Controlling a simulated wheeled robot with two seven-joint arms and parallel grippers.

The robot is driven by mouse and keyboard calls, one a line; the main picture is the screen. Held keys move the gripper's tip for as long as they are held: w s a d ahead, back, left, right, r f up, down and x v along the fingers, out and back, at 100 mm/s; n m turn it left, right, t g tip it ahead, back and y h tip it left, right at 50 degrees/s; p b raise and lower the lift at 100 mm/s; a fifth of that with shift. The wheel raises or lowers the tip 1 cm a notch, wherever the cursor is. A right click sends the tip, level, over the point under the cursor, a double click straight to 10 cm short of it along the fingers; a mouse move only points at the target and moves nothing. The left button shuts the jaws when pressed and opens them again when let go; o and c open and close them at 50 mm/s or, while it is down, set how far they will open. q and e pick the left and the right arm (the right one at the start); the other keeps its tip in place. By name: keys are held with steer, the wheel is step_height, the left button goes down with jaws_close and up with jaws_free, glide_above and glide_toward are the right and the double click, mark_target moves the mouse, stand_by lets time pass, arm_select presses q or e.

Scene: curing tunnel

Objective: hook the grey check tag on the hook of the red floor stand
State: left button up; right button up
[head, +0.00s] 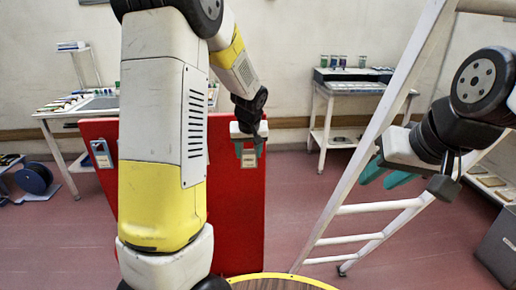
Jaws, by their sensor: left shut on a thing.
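The red floor stand (235,215) is a broad upright red panel in the middle left of the head view. My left arm hides much of its middle. My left gripper (249,157) is in front of the stand's upper right part, its green fingers pointing down. It is shut on a small grey thing, apparently the grey check tag (249,160), mostly hidden between the fingers. A blue-grey tag-like piece (102,154) is at the stand's upper left. I cannot make out the hook. My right gripper (385,176) is at the right, open and empty, beside a ladder.
A white ladder (375,207) leans between the stand and my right gripper. A table (48,113) with small items stands behind left, and a small table (345,87) with cups at the back. A grey box (497,250) is at lower right. A round yellow-edged surface (285,276) is at the bottom.

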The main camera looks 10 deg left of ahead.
mark_target(247, 146)
arm_select(q)
steer(key=w+a, duration=0.2)
steer(key=w, duration=0.5)
steer(key=shift+w+a+f, duration=0.15)
steer(key=shift+w+f, duration=0.15)
steer(key=shift+f, duration=0.1)
steer(key=shift+f, duration=0.75)
stand_by(1.8)
steer(key=o, duration=1.6)
steer(key=shift+o, duration=0.2)
